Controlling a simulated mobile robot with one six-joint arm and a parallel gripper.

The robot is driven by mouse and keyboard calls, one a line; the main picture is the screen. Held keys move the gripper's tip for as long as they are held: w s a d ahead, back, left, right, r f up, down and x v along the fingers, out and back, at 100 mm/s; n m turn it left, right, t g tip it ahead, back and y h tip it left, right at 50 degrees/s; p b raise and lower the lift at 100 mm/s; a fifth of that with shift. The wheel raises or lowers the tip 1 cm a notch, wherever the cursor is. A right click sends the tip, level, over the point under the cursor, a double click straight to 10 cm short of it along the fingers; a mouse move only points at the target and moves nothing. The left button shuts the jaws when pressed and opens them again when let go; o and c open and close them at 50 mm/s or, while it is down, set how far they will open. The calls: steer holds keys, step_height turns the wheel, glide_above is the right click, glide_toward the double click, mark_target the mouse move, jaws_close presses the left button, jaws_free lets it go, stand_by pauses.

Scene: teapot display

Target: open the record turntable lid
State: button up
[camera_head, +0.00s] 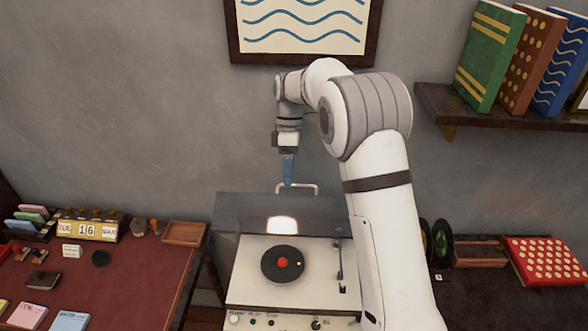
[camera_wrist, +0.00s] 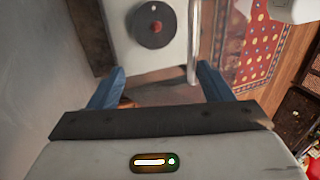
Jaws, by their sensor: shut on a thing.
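A pale metal handle (camera_head: 306,186) is at the lid's upper edge. My gripper (camera_head: 288,183), with blue fingers, points down at the handle's left part and is shut on it. In the wrist view the fingers (camera_wrist: 160,70) appear on both sides, with the record (camera_wrist: 155,24) beyond; the contact itself is unclear there.
A red-topped desk (camera_head: 125,290) with a calendar (camera_head: 87,230) and small items stands at left. A wooden tray (camera_head: 480,252) and a red dotted box (camera_head: 550,262) are at right. A bookshelf (camera_head: 500,112) and a framed picture (camera_head: 305,55) hang on the wall behind.

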steer(key=shift+w+d+f, duration=0.1)
steer(key=shift+d+f, duration=0.1)
steer(key=shift+f, duration=0.2)
steer(key=shift+r, duration=0.2)
steer(key=shift+c, duration=0.5)
steer(key=r+b, duration=0.2)
steer(key=r, duration=0.8)
steer(key=shift+a+r, duration=0.2)
steer(key=c, duration=0.4)
